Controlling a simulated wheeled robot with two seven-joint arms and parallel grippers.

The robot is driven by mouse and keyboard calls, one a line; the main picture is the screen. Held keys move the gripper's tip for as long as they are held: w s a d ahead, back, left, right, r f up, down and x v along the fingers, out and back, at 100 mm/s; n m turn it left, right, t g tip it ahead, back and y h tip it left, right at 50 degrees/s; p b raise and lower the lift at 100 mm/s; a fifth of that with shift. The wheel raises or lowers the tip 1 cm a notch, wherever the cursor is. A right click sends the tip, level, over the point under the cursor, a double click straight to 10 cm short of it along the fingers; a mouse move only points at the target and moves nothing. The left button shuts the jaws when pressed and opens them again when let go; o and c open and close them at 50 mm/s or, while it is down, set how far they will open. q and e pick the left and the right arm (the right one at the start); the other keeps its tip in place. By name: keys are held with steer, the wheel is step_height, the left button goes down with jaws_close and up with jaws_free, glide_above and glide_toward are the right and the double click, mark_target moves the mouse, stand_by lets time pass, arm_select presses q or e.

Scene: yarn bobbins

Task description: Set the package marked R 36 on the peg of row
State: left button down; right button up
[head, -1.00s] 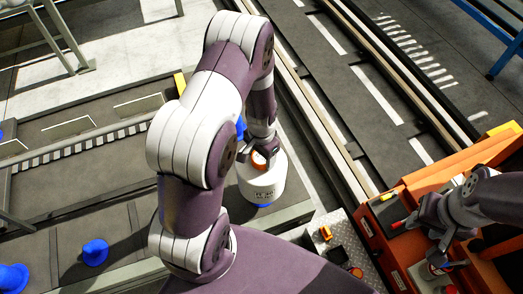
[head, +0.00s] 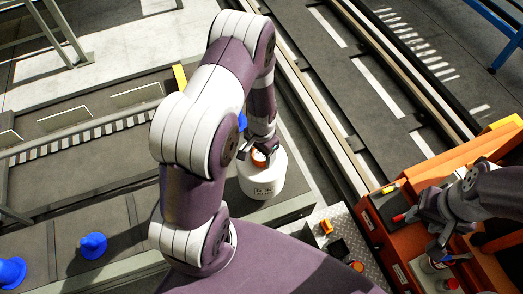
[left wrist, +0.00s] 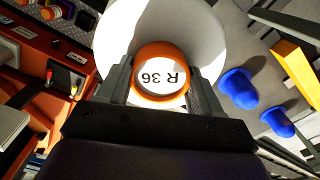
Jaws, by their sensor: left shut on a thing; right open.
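The package marked R 36 is a white bobbin (head: 263,181) with an orange core, upright at the right end of the grey row deck in the head view. Its label and orange core ring (left wrist: 160,54) face the left wrist camera. My left gripper (head: 259,154) is shut on the core from above. No blue peg shows below the package now; whether its base rests fully on the deck is unclear. Other blue pegs stand bare: one at left (head: 93,245), one at the far left (head: 12,272), one partly hidden behind my left arm (head: 242,119). My right gripper (head: 438,240) is open at right.
An orange machine (head: 385,225) with boxes and bottles stands under my right arm. A metal tread plate (head: 335,255) with small coloured items lies between it and the deck. In the left wrist view, two blue pegs (left wrist: 238,88) and a yellow block (left wrist: 297,70) are beside the package.

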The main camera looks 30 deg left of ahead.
arm_select(q)
steer(key=shift+w+f+b, duration=0.1)
steer(key=shift+f+b, duration=1.9)
steer(key=shift+f, duration=1.3)
steer(key=shift+c, duration=1.4)
jaws_free()
steer(key=shift+o, duration=0.9)
step_height(320, 180, up, 13)
steer(key=shift+f+b, duration=0.1)
steer(key=shift+b, duration=0.3)
